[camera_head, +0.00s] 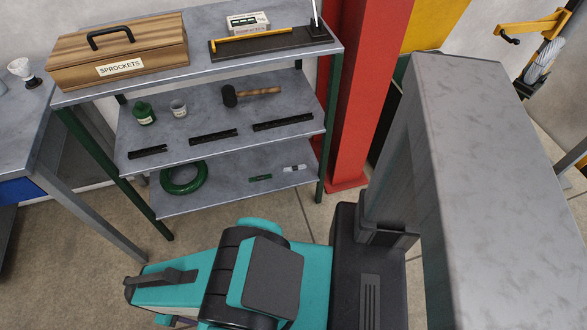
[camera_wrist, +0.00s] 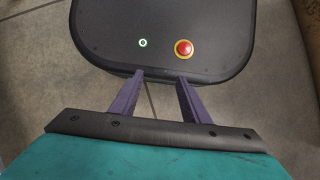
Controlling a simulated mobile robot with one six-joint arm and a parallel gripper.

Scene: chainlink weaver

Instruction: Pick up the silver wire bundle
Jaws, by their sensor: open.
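My gripper (camera_wrist: 160,78) shows in the wrist view with two purple fingers spread apart and nothing between them. The fingers point at a dark rounded panel with a red button, which looks like part of my own base. In the head view my arm is folded low at the bottom, and the fingers are mostly hidden. A silver-grey bundle (camera_head: 543,62), which looks like the silver wire bundle, hangs at the upper right by a yellow bracket (camera_head: 530,25). It is far from my gripper, and its lower end is partly hidden.
A grey shelf unit (camera_head: 195,75) stands at the left with a wooden sprockets box (camera_head: 118,50), a mallet (camera_head: 250,94), a green bottle (camera_head: 144,114) and a green ring (camera_head: 184,178). A red post (camera_head: 350,100) stands beside it. Open floor (camera_head: 90,270) lies at the lower left.

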